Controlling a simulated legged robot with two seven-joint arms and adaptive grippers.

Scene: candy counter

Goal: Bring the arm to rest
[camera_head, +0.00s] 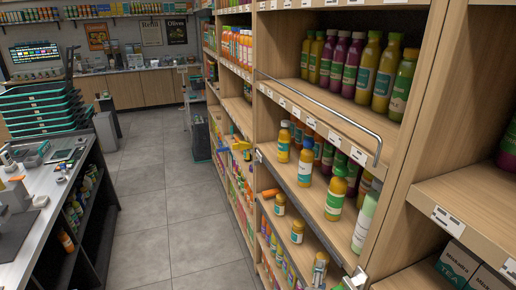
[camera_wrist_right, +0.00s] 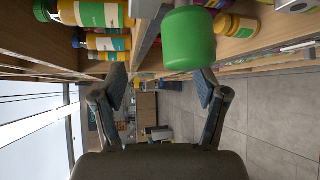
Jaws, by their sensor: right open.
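My right gripper (camera_wrist_right: 160,85) shows in the right wrist view with its two dark fingers spread apart and nothing between them. A large green cap (camera_wrist_right: 188,40) is close by, just above the finger on the right of that picture; I cannot tell whether they touch. Most of the right arm is out of view. My left gripper is not in view.
A wooden shelf unit (camera_head: 397,165) with several juice bottles fills the right side. A metal rail (camera_head: 325,108) runs along its front. A counter (camera_head: 35,215) with stacked green baskets (camera_head: 42,105) stands left. The tiled aisle (camera_head: 165,200) between them is clear.

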